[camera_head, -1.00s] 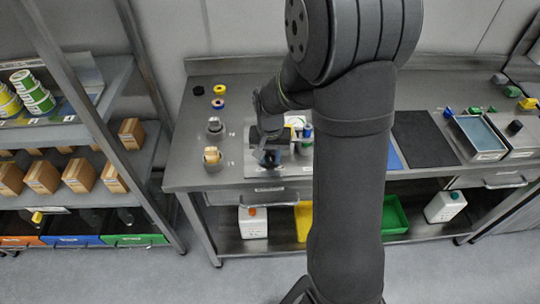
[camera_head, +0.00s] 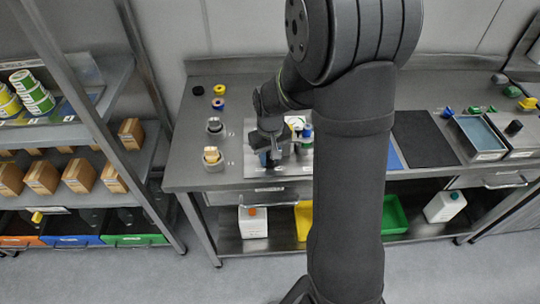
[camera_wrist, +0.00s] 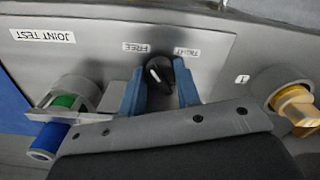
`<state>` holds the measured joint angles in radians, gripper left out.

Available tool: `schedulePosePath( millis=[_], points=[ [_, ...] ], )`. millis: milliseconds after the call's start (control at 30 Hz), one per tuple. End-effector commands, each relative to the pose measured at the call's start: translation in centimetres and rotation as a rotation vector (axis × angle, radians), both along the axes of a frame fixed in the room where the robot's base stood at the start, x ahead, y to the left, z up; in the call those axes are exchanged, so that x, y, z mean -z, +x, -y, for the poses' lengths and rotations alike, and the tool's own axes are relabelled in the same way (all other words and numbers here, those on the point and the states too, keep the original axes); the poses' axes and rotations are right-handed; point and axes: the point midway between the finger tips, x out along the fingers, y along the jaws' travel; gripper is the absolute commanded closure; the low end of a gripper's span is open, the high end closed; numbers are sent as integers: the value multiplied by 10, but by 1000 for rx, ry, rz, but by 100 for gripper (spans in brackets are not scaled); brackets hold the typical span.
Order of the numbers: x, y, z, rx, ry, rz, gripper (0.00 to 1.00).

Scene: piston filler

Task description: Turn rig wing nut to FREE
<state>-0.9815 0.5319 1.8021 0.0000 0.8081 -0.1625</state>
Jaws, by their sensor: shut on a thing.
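The rig wing nut (camera_wrist: 159,73) is a small black part with a pale mark, on the grey rig panel (camera_wrist: 85,20) in the wrist view. A FREE label (camera_wrist: 136,48) is above and left of it; a TIGHT label (camera_wrist: 187,53) is above and right. The pale mark lies on the nut's left part; its exact heading is hard to tell. My gripper (camera_wrist: 158,80) has a blue finger on either side of the nut and is shut on it. In the head view my gripper (camera_head: 270,160) is down at the rig, and the nut is hidden.
In the wrist view a clamp with green and blue parts (camera_wrist: 62,105) stands left of my gripper, and a holder with a brass fitting (camera_wrist: 295,105) stands right. The dark mat (camera_head: 424,138) on the bench (camera_head: 345,84) is clear.

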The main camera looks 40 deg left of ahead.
Motion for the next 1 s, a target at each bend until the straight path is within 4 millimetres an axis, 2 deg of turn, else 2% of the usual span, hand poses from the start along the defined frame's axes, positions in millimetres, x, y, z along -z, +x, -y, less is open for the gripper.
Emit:
schedulePosePath(
  millis=[400, 867, 900, 1000],
  points=[
    [-1, 1, 0, -166, 2, 1, 93],
    [-1, 1, -1, -181, 1, 2, 93],
    [-1, 1, -1, -181, 1, 2, 66],
    [-1, 1, -1, -181, 1, 2, 48]
  ],
)
